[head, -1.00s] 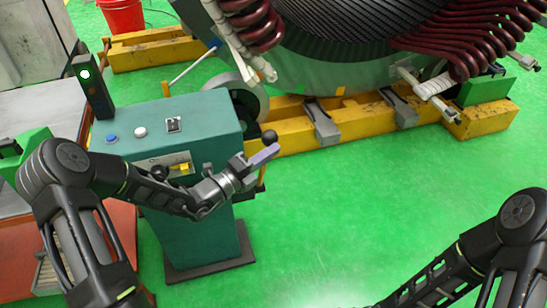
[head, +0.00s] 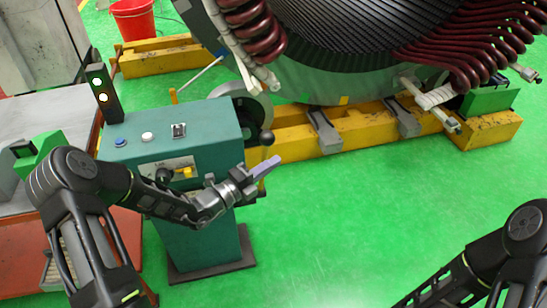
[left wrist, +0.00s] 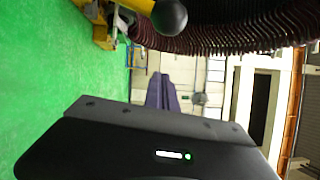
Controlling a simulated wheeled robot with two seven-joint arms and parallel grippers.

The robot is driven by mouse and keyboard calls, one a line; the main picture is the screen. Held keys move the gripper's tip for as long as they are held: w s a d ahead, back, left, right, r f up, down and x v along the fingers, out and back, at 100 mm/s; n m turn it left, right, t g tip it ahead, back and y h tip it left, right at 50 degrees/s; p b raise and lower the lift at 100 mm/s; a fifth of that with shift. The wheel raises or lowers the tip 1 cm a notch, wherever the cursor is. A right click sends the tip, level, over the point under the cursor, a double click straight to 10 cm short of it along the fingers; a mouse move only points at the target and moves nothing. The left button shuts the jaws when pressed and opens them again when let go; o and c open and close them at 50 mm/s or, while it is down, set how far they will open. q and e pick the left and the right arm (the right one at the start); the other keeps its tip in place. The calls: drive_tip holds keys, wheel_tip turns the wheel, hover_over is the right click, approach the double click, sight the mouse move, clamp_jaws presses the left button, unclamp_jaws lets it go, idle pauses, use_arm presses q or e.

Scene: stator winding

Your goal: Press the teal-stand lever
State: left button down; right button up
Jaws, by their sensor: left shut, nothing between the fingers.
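The teal stand (head: 190,225) is left of centre in the head view, with buttons on top and a small panel on its front. Its lever ends in a black ball knob (head: 267,137) at the stand's right side. My left gripper (head: 266,167) is shut and empty, just below the knob in the head view, with a visible gap. Its purple-grey fingers (left wrist: 163,92) point away in the wrist view. My right gripper is out of view.
A large stator (head: 340,50) with dark red coils rests behind on a yellow base (head: 340,130). A red bucket (head: 132,20) is at the back. Green floor is clear at right.

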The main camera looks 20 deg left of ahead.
use_arm(q)
drive_tip(key=v, duration=0.8)
drive_tip(key=shift+a+f, duration=0.2)
drive_tip(key=shift+a, duration=0.35)
